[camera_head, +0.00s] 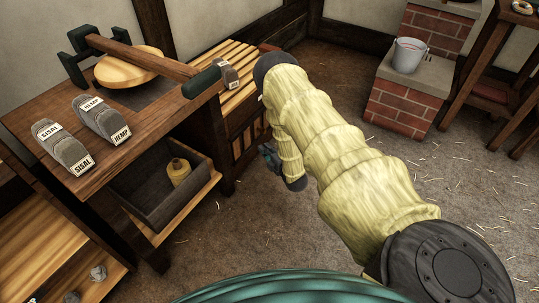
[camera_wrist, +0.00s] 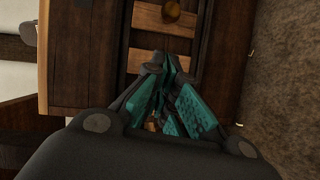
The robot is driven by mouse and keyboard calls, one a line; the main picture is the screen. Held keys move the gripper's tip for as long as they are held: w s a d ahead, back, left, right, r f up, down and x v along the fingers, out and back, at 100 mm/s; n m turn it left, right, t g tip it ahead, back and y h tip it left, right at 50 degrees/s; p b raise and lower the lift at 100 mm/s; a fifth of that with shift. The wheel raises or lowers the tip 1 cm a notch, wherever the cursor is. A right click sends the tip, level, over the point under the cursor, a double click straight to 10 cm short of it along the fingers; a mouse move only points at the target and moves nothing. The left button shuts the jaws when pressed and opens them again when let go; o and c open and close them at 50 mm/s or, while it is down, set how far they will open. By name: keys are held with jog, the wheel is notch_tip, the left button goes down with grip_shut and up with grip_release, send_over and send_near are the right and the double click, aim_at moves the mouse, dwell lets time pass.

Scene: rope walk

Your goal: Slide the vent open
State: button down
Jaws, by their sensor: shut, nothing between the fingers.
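In the head view, a slatted opening (camera_head: 246,142) shows in the side of a wooden chest, partly hidden by my arm. My gripper (camera_wrist: 168,62) has teal finger pads and is shut and empty. In the head view my gripper (camera_head: 269,157) is beside the chest, mostly hidden by my forearm.
A workbench (camera_head: 140,165) at left holds labelled SISAL (camera_head: 62,146) and HEMP (camera_head: 101,119) blocks and a round wooden disc (camera_head: 128,67). A grey drawer (camera_head: 155,203) stands open below. A bucket (camera_head: 408,55) stands on brick at right. The floor (camera_head: 330,60) behind is clear.

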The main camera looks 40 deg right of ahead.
jog(key=w+d+f+b, duration=0.1)
jog(key=w+d+b, duration=0.2)
jog(key=w, duration=0.4)
jog(key=shift+w, duration=0.15)
jog(key=shift+d, duration=0.1)
jog(key=d, duration=0.1)
jog(key=w+d, duration=0.1)
jog(key=d, duration=0.2)
jog(key=shift+w+b, duration=0.35)
jog(key=shift+w, duration=0.05)
jog(key=shift+s, duration=0.1)
